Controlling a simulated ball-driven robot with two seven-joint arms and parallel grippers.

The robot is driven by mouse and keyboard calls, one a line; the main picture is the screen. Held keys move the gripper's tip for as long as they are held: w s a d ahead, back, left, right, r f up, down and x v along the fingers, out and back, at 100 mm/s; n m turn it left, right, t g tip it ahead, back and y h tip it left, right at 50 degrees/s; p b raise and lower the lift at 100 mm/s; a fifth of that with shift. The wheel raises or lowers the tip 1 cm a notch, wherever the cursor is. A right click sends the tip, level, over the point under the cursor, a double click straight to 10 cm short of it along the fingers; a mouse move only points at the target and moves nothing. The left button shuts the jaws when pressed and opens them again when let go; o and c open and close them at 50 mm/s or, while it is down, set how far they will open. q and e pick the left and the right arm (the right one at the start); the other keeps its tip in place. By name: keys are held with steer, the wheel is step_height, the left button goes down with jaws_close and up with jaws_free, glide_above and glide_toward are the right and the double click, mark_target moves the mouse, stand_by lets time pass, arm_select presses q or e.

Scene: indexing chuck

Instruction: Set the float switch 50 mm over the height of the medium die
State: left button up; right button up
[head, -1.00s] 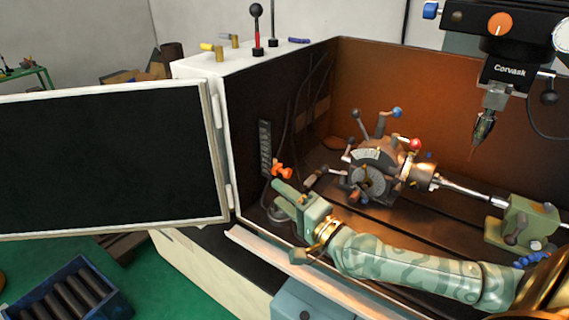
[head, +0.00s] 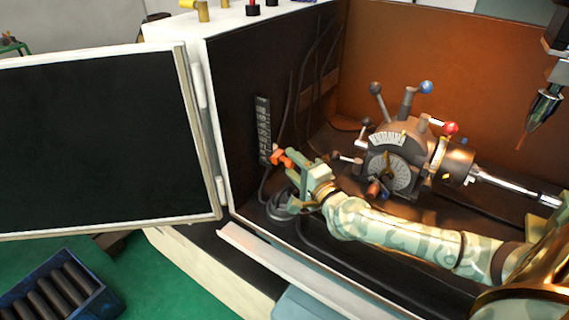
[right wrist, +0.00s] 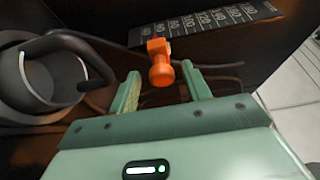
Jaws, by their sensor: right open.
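The orange float switch (head: 279,159) sits on the lower part of a dark upright scale (head: 263,122) with white marks, on the enclosure's left inner wall. In the right wrist view the float switch (right wrist: 161,66) stands between and slightly beyond the fingertips, with the numbered scale (right wrist: 212,22) behind it. My right gripper (head: 301,163) is open close beside the float switch; its two fingers (right wrist: 160,82) straddle the knob's line, with gaps on both sides. I cannot make out a die. My left gripper is out of view.
A dark grey round pot-like part (right wrist: 38,78) lies left of my right gripper. The indexing chuck (head: 399,165) with ball-ended levers stands to the right. An open door panel (head: 95,140) fills the left. A blue crate (head: 95,302) sits on the floor.

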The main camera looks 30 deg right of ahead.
steer(key=w, duration=0.2)
steer(key=shift+w, duration=0.3)
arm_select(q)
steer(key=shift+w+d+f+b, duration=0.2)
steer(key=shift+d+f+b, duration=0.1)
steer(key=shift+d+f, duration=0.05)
arm_select(e)
steer(key=shift+w, duration=0.35)
steer(key=shift+r, duration=0.1)
jaws_close()
step_height(320, 180, up, 5)
steer(key=p, duration=0.5)
steer(key=shift+f, duration=0.5)
jaws_free()
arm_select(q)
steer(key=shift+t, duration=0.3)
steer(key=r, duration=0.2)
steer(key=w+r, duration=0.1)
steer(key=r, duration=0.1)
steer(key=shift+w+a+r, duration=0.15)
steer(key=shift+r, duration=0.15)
